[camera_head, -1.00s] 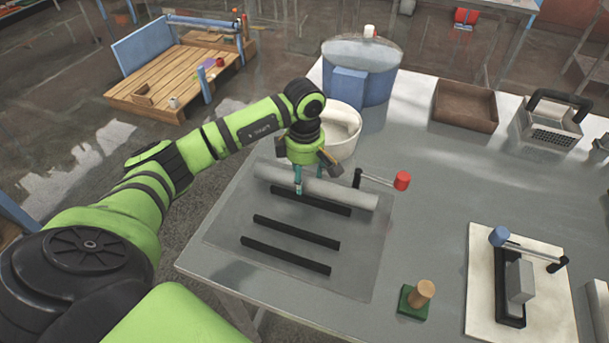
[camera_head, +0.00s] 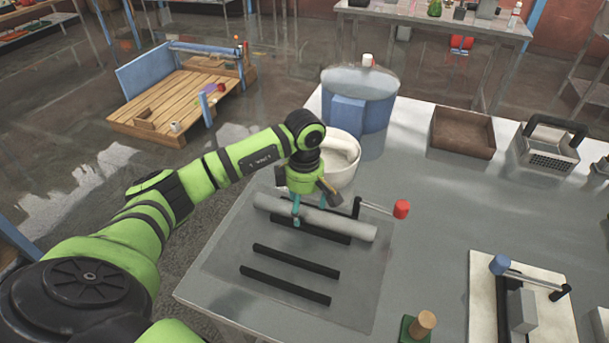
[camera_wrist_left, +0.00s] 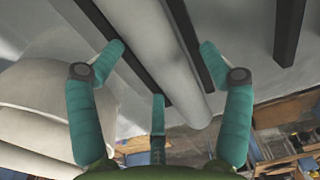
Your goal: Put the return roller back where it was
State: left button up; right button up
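The return roller (camera_head: 340,225), a long pale grey cylinder, lies on the grey mat (camera_head: 225,250) along its far side. In the left wrist view the roller (camera_wrist_left: 160,50) runs between two black bars; whether it touches them is unclear. My left gripper (camera_head: 306,212) is over the roller, left of its middle, pointing down. In the left wrist view its teal fingers (camera_wrist_left: 160,52) are spread on both sides of the roller, with gaps showing; a third finger overlaps the near bar. My right gripper is not in view.
Two more black bars (camera_head: 296,261) lie on the mat's near part. A white bowl (camera_head: 343,170) and a blue-sided pot (camera_head: 368,105) stand just behind. A red-ended rod (camera_head: 400,209) is close to the roller's right end. The table's middle is clear.

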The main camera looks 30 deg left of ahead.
aim_at(304, 206)
pick_arm(q)
notch_tip(304, 206, up, 12)
jog(key=b, duration=0.3)
jog(key=shift+r, duration=0.2)
